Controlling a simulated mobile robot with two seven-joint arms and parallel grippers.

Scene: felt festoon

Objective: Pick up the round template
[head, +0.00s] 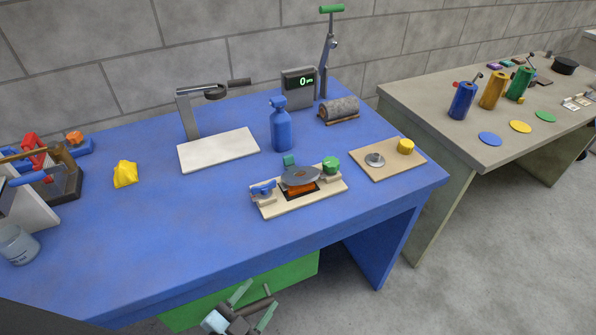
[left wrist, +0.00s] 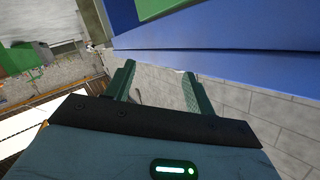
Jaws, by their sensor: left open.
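A small grey disc with a raised centre (head: 375,160) lies on a light wooden board (head: 365,172) at the right end of the blue table, beside a yellow cylinder (head: 406,146). A larger flat grey disc (head: 299,177) lies on a wooden fixture (head: 265,211) with an orange-and-black piece under it. I cannot tell for certain which disc is the round template. My left gripper (head: 254,303) is open and empty in front of the table, below its front edge and well apart from both discs. Its open fingers (left wrist: 160,80) also show in the left wrist view.
The blue table (head: 180,235) has bare room at front left. A blue spray bottle (head: 281,128), a grey roll (head: 338,109) and a white plate under a stand (head: 220,150) are behind the fixture. A yellow lump (head: 125,174) lies left. A second table (head: 420,105) stands right.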

